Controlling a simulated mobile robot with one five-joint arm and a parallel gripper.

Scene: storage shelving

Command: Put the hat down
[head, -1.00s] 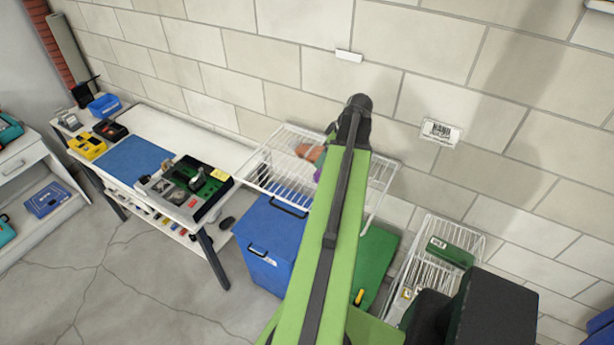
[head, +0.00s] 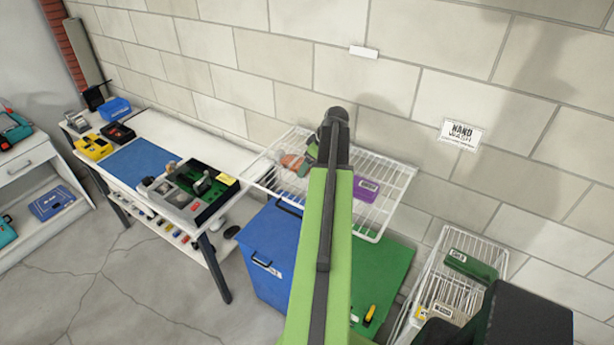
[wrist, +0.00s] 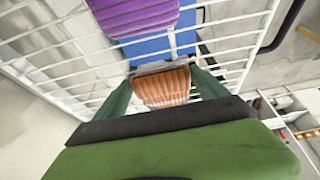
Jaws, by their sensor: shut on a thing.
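An orange-brown ribbed hat (wrist: 162,86) sits between the two green fingers of my gripper (wrist: 160,88) in the wrist view. The gripper is shut on it. In the head view the orange hat (head: 292,161) shows just left of my arm's end, over the left part of the white wire shelf (head: 395,205). My gripper (head: 309,152) is largely hidden by the arm there. I cannot tell whether the hat touches the wires.
A purple item (head: 366,189) lies on the shelf right of my arm; it also shows in the wrist view (wrist: 135,14). Bare wire surrounds it. A blue bin (head: 268,245) stands below. A workbench (head: 190,135) with tools is left; a wire basket (head: 455,280) is right.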

